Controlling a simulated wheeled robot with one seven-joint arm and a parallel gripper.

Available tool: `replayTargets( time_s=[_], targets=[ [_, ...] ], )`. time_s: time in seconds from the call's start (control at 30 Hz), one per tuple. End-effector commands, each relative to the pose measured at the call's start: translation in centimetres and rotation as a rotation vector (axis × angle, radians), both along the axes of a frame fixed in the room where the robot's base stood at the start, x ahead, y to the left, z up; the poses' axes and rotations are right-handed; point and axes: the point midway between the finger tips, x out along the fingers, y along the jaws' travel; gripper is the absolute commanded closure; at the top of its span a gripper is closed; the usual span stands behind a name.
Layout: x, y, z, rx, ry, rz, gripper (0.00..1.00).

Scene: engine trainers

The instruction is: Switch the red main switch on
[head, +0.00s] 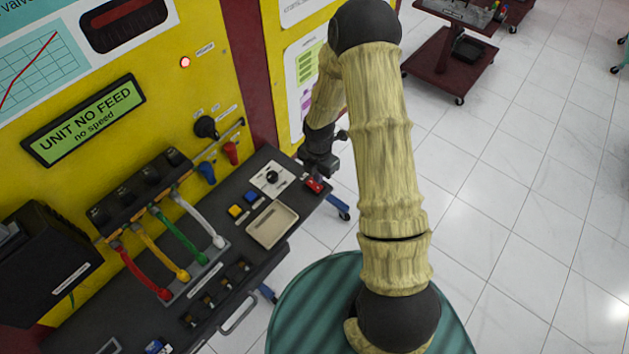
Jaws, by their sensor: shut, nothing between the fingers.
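A small red switch (314,186) sits near the right end of the dark bench top, on a dark base. It looks like the red main switch, but its on or off position is too small to tell. My gripper (318,175) is shut and empty, pointing down right at the red switch. Whether the fingertips touch it I cannot tell. My arm comes over from the right and covers part of the bench's right edge.
A white plate with a black knob (272,177), blue and yellow buttons (235,211) and a beige tray (272,226) lie left of the switch. Coloured handles (172,249) stand further left. A red lamp (185,62) glows on the yellow panel.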

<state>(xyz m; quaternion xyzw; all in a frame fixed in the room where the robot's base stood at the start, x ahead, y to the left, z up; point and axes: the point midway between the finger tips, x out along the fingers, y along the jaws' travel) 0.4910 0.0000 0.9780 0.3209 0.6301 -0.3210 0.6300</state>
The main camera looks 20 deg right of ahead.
Motion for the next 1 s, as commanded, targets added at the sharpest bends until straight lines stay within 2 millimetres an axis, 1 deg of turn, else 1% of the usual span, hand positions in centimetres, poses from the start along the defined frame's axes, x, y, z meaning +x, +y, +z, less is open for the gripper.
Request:
replayTargets(
  time_s=[0.03,0.5,1.0],
  targets=[
    [0.0,0.0,0.6,0.0,0.0,-0.001,1.0],
    [0.0,0.0,3.6,0.001,-0.001,0.001,1.0],
    [0.0,0.0,3.6,0.0,0.0,0.0,1.0]
  ],
)
